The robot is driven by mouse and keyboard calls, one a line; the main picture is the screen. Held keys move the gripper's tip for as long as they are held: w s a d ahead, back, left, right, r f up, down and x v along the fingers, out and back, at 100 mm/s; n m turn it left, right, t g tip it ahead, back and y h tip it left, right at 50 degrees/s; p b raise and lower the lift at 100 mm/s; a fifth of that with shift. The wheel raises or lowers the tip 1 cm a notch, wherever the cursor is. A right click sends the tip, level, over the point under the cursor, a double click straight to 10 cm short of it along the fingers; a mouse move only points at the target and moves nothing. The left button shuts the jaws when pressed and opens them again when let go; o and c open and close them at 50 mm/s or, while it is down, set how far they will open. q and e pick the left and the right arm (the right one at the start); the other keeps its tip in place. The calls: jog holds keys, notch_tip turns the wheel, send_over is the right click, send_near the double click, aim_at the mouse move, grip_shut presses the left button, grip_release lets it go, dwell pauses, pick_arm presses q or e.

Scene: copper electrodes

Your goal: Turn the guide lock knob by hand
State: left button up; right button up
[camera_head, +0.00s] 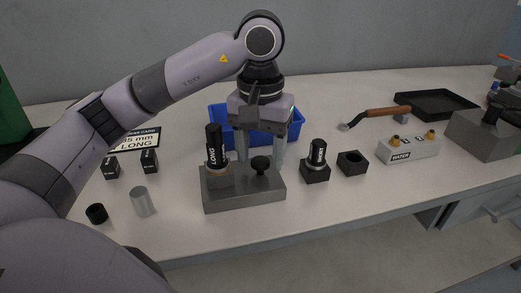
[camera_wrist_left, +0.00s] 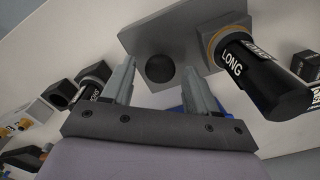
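The guide lock knob (camera_head: 261,164) is a round black knob on top of a grey metal block (camera_head: 243,196). It also shows in the left wrist view (camera_wrist_left: 159,68). A black cylinder marked LONG (camera_head: 214,146) stands upright in the block, left of the knob; it appears large in the left wrist view (camera_wrist_left: 262,75). My left gripper (camera_head: 260,160) points down over the block, its two fingers apart, one on either side of the knob. In the wrist view (camera_wrist_left: 160,78) gaps show between the knob and both fingers. My right gripper is out of view.
A blue bin (camera_head: 219,119) stands behind the gripper. A black-capped cylinder in a holder (camera_head: 315,172) and an empty black holder (camera_head: 352,163) stand right of the block. A metal cylinder (camera_head: 142,202) and black cap (camera_head: 96,213) stand left. A WATER block (camera_head: 408,150) is farther right.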

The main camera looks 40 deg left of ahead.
pick_arm(q)
jog(key=shift+r, duration=0.15)
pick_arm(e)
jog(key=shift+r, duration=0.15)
pick_arm(q)
notch_tip(320, 180, up, 6)
jog(key=p, duration=0.5)
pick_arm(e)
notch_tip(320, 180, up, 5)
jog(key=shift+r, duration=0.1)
pick_arm(q)
notch_tip(320, 180, up, 7)
jog(key=p, duration=0.2)
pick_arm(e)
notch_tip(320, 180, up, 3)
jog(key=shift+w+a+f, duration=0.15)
